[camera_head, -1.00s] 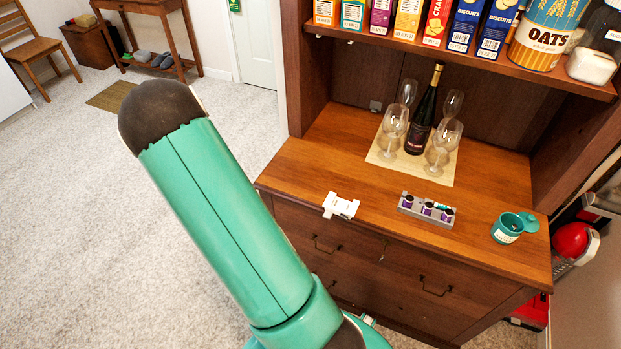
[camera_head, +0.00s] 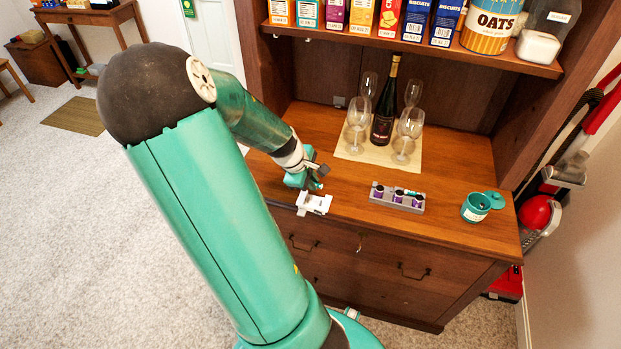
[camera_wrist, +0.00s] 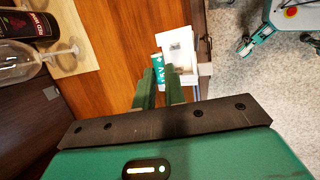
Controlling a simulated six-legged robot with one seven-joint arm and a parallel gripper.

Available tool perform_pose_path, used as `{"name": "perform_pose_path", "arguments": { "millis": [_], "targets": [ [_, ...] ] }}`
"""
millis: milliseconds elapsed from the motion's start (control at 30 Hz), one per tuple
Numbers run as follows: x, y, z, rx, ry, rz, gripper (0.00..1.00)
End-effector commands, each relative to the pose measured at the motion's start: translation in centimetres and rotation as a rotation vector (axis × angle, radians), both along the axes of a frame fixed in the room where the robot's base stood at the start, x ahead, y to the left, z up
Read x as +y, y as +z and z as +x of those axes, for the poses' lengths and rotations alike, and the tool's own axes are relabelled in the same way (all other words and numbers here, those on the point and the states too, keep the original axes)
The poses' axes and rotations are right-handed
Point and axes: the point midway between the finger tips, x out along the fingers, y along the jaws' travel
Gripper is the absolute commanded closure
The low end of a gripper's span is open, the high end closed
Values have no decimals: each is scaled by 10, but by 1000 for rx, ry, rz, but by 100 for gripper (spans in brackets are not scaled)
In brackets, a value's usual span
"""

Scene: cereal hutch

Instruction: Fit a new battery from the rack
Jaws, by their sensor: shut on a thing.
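My gripper (camera_head: 316,184) is over the front left of the wooden counter, right above the white device (camera_head: 313,203). In the wrist view, my gripper (camera_wrist: 160,78) is shut on a small teal-and-white battery (camera_wrist: 157,61), which sticks out past the fingertips. The white device (camera_wrist: 180,59) lies just beside it; whether they touch is unclear. The grey rack (camera_head: 397,203) holds several purple-topped batteries and stands to the right of the device. A teal-and-white item (camera_head: 411,193) shows at its back edge. The teal cup (camera_head: 475,208) stands further right, its lid (camera_head: 496,200) beside it.
A wine bottle (camera_head: 385,101) and several wine glasses (camera_head: 405,132) stand on a mat (camera_head: 350,150) behind. A shelf (camera_head: 420,56) with boxes and an oats tin (camera_head: 492,24) overhangs the back. Counter between rack and cup is clear.

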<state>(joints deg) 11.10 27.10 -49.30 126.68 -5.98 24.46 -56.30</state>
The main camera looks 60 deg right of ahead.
Motion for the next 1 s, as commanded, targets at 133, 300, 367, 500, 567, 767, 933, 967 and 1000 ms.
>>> {"name": "perform_pose_path", "arguments": {
  "millis": [133, 300, 367, 500, 567, 767, 933, 967, 1000],
  "targets": [
    [1, -16, -1, 3, -2, 2, 100],
    [1, -34, -1, 3, -1, 3, 100],
    [0, -40, 0, 3, -2, 1, 100],
    [0, -50, 0, 2, -2, 1, 100],
    [1, -53, 0, 1, -1, 2, 100],
    [1, -56, 1, 0, -1, 2, 100],
    [1, -55, 1, 0, -1, 2, 100],
    [1, -55, 1, 0, -1, 2, 100],
    [1, -55, 1, 0, -1, 2, 100]
  ]
}}
